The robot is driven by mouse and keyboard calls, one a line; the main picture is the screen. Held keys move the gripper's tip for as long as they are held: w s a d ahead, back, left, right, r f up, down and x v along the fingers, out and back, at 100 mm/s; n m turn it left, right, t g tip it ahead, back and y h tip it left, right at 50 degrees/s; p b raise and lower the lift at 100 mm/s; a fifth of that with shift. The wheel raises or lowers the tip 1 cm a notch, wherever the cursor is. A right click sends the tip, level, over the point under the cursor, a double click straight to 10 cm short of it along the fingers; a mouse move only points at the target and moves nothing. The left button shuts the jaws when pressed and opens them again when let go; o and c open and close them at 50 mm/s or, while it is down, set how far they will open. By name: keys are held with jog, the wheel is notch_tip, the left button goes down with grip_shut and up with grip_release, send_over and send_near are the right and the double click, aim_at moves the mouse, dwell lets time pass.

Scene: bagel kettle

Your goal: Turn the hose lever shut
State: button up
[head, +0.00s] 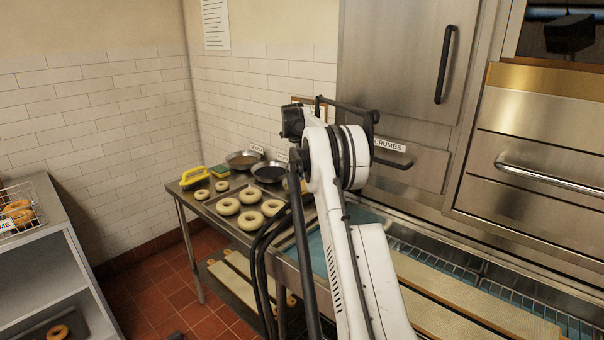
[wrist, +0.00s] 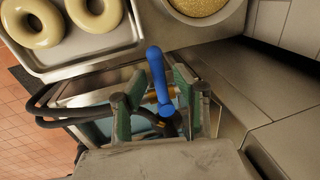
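The blue hose lever (wrist: 158,75) shows in the wrist view, its rounded end toward the top and its lower end near a black and brass-coloured fitting. My gripper (wrist: 155,88) is open, with one green-padded finger on each side of the lever. Gaps show between the lever and both fingers, so it is not clamped. Black hose (wrist: 85,112) runs off to the left behind the left finger. In the head view, my white arm hides the lever and the gripper fingers.
A tray of pale bagel rings (head: 249,220) lies on the steel table, near bowls (head: 243,159) and a yellow-handled tool (head: 194,176). The wrist view shows the tray edge (wrist: 98,66) and a seed-filled bowl (wrist: 190,17) beyond the lever. A steel oven front (head: 545,150) stands at right.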

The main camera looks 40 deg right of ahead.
notch_tip(320, 180, up, 12)
jog(key=a, duration=0.2)
jog(key=shift+a, duration=0.2)
dwell(0.4)
jog(key=shift+s+f, duration=0.1)
dwell(0.3)
